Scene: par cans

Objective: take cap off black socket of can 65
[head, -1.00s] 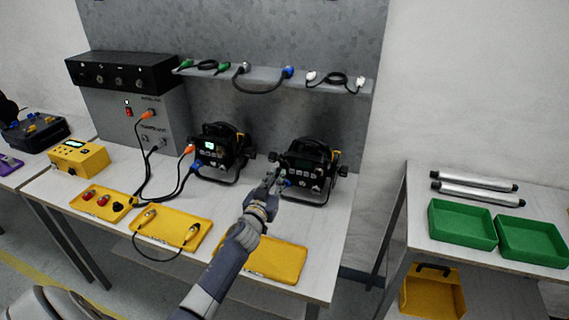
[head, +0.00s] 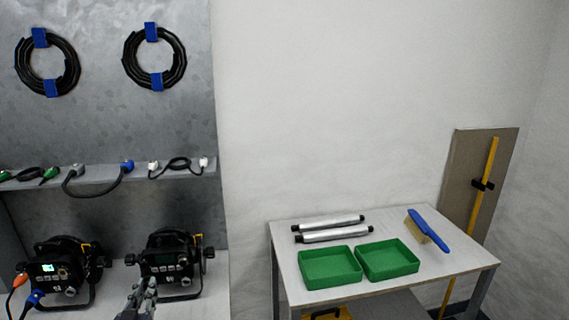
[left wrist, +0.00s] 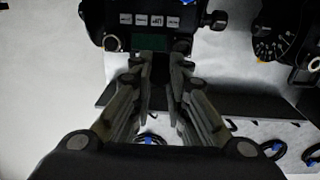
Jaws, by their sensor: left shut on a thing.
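Two black par cans stand on the left bench: the left one (head: 62,270) has a lit screen and orange and blue plugs, the right one (head: 170,262) has a dark screen and no plugs that I can see. I cannot read a number on either. My left gripper (head: 144,290) is in front of the right can's lower face. In the left wrist view its fingers (left wrist: 161,75) are closed in on a small dark thing at the can's (left wrist: 155,18) panel, apparently the socket cap, mostly hidden between the fingertips. I cannot tell if it still touches the socket. My right gripper is not in view.
A shelf (head: 110,180) with short cables runs above the cans. The right-hand table holds two green trays (head: 330,266), two silver tubes (head: 334,236) and a blue brush (head: 428,229). A gap separates the two tables.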

